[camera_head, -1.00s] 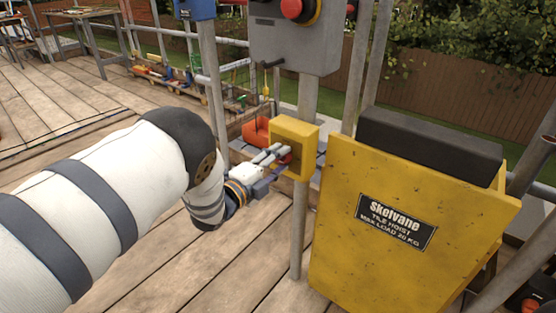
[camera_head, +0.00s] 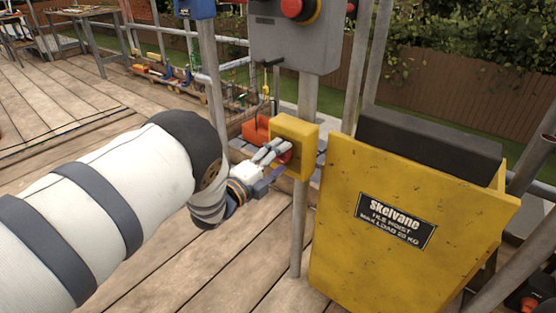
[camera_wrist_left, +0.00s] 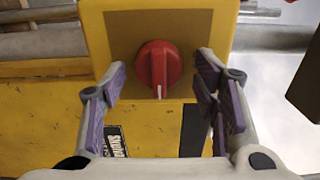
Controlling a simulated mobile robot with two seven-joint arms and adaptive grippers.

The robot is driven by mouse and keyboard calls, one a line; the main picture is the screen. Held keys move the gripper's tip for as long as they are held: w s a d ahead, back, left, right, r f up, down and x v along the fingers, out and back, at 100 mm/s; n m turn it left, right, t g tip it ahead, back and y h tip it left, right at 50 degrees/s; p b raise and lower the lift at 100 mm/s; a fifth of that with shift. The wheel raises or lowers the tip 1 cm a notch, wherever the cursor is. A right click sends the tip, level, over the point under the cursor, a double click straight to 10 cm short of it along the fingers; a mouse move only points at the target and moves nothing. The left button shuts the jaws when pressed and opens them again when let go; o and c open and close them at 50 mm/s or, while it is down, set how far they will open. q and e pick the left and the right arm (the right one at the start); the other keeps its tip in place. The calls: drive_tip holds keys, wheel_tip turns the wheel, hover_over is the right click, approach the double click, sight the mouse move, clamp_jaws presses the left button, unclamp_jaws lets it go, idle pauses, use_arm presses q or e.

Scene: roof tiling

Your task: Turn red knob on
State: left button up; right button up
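The red knob (camera_wrist_left: 159,64) sits on the face of a yellow box, with its white mark pointing down in the left wrist view. The yellow box (camera_head: 296,130) is fixed to a grey post in the head view, and a bit of the red knob (camera_head: 285,154) shows beside the fingers. My left gripper (camera_head: 279,149) is at the box's front. In the left wrist view the fingers of my left gripper (camera_wrist_left: 164,86) are open, one on each side of the knob and apart from it. My right gripper is not in view.
A grey control box (camera_head: 295,45) with a red button (camera_head: 294,8) is above on the same post. The yellow tile hoist (camera_head: 390,235) stands close on the right. Scaffold poles (camera_head: 210,90) rise behind my left wrist. Plank floor lies below.

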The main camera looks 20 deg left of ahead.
use_arm(q)
drive_tip(key=v, duration=1.2)
drive_tip(key=s+a+f+n+g+y+p, duration=0.25)
drive_tip(key=s+f+n+g, duration=0.35)
drive_tip(key=s, duration=0.6)
drive_tip(key=s+a+f+n+g+y+p, duration=0.1)
drive_tip(key=s+f+n+g+y+p, duration=0.3)
drive_tip(key=s+f+n, duration=0.55)
drive_tip(key=s+d+r+n+g+p, duration=0.1)
drive_tip(key=s+r+n+g, duration=0.1)
drive_tip(key=s, duration=0.7)
drive_tip(key=s+d+r+n+g+p, duration=0.1)
drive_tip(key=s+d+r+n+g, duration=0.1)
drive_tip(key=s, duration=0.7)
drive_tip(key=s+d+r+n+g+p, duration=0.1)
drive_tip(key=s+g, duration=0.4)
drive_tip(key=s, duration=0.5)
wheel_tip(320, 180, up, 2)
drive_tip(key=shift+d+r+n+g+p, duration=0.25)
drive_tip(key=shift+n+p, duration=0.25)
drive_tip(key=shift+n, duration=0.55)
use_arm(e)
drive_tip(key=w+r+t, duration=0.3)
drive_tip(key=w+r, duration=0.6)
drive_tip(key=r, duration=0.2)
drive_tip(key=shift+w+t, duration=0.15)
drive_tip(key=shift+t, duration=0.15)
